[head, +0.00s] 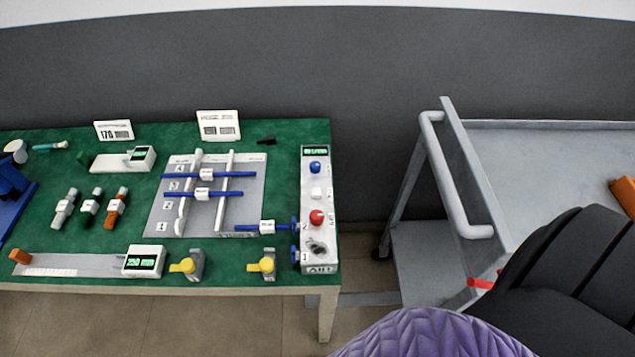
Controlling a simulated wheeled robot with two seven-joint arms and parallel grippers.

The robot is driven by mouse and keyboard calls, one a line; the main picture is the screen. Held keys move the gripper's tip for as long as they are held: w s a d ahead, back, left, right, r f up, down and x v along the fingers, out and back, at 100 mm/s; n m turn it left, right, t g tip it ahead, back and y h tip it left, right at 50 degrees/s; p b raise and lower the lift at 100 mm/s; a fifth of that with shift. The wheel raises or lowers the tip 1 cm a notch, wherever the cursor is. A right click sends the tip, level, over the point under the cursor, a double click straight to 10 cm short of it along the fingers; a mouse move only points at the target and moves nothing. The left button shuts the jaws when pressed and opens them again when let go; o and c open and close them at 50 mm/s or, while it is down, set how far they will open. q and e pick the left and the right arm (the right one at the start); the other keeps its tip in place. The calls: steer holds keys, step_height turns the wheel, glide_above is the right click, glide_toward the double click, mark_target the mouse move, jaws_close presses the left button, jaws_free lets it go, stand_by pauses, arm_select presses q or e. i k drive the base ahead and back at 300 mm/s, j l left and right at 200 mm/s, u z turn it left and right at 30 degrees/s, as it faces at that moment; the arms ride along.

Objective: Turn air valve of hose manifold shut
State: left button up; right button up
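The hose manifold is a tall white panel (307,190) at the right end of the green-topped table. It has a small green display at its top, then a blue knob (315,167), a white button (316,193) and a red knob (317,217). Near its lower end is a dark grey and black valve knob (318,247), just above lettering that seems to read AIR. How that knob is turned is too small to tell. Blue ports marked 2 and 1 stick out on the panel's left side. Neither of my grippers shows in the head view.
A blue hose piece with a white tag (267,227) reaches the upper port. A grey board (233,215) with blue rods, yellow-handled valves (185,266) and several small fittings cover the table (280,150). A grey cart (497,155) stands right, beyond a floor gap. Purple and black shapes block the lower right.

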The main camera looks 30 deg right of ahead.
mark_target(316, 216)
steer(key=z, duration=1)
